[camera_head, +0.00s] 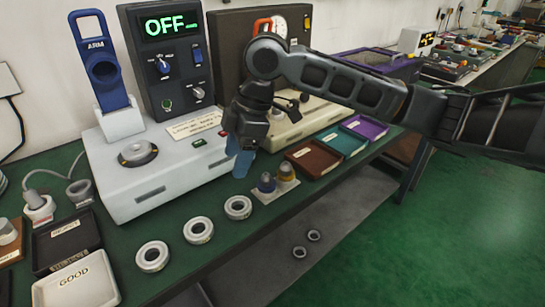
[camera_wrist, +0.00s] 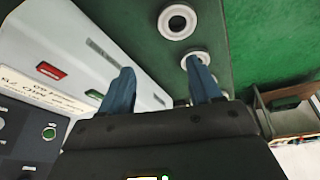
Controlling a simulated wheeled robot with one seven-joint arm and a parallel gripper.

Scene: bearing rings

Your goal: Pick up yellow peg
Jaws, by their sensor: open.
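My gripper (camera_head: 241,163) points down, above and to the left of the pegs, close to the white machine. In the wrist view, my gripper (camera_wrist: 160,82) has its two blue fingers spread apart, with nothing seen between them. I cannot make out the yellow peg in the wrist view.
Three pale rings (camera_head: 198,230) lie along the table front. The white machine (camera_head: 160,175) with its OFF display stands behind. Brown (camera_head: 312,158), teal (camera_head: 343,142) and purple (camera_head: 365,128) trays lie right of the pegs. A tray marked GOOD (camera_head: 76,283) is at the lower left.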

